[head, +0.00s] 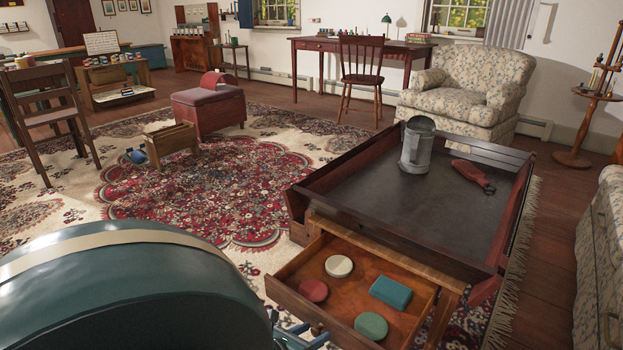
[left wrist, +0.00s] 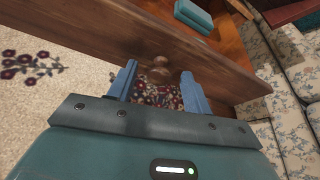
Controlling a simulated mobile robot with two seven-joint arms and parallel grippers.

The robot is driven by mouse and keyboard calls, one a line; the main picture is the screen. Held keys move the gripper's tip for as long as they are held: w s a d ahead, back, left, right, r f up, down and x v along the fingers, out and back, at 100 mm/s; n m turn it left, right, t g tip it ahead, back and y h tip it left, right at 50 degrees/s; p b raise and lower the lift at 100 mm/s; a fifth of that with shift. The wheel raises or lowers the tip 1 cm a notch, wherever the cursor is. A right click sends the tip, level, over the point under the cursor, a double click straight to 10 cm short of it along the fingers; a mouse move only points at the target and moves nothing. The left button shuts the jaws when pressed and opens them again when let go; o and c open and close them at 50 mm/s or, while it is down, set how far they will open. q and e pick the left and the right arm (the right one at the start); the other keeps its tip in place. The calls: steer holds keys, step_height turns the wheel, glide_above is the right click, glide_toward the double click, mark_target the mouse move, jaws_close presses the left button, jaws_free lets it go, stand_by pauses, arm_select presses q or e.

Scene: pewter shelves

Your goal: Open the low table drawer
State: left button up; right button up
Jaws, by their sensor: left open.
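The low table (head: 455,215) has a dark top with a raised reddish rim. Its drawer (head: 343,293) stands pulled out toward me, showing a wooden inside with a white disc, a red disc, a green disc and a teal block. My left gripper (head: 300,335) is at the drawer's front, partly hidden by my own arm. In the left wrist view its blue fingers (left wrist: 158,85) are apart. A round wooden knob (left wrist: 160,68) on the drawer front lies between them, with gaps on both sides. My right gripper is not in view.
A metal can (head: 417,145) and a red-handled tool (head: 472,175) rest on the tabletop. A floral armchair (head: 468,85) stands behind, and a floral sofa (head: 600,260) is at the right. Patterned rug (head: 215,190) lies open left of the table.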

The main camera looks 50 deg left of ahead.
arm_select(q)
steer(key=p+v, duration=0.2)
steer(key=v, duration=1.1)
steer(key=shift+p, duration=0.4)
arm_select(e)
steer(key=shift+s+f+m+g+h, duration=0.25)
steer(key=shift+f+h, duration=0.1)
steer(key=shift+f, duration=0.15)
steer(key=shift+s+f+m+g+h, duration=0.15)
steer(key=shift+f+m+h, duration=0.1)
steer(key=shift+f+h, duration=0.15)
arm_select(q)
steer(key=shift+f, duration=0.1)
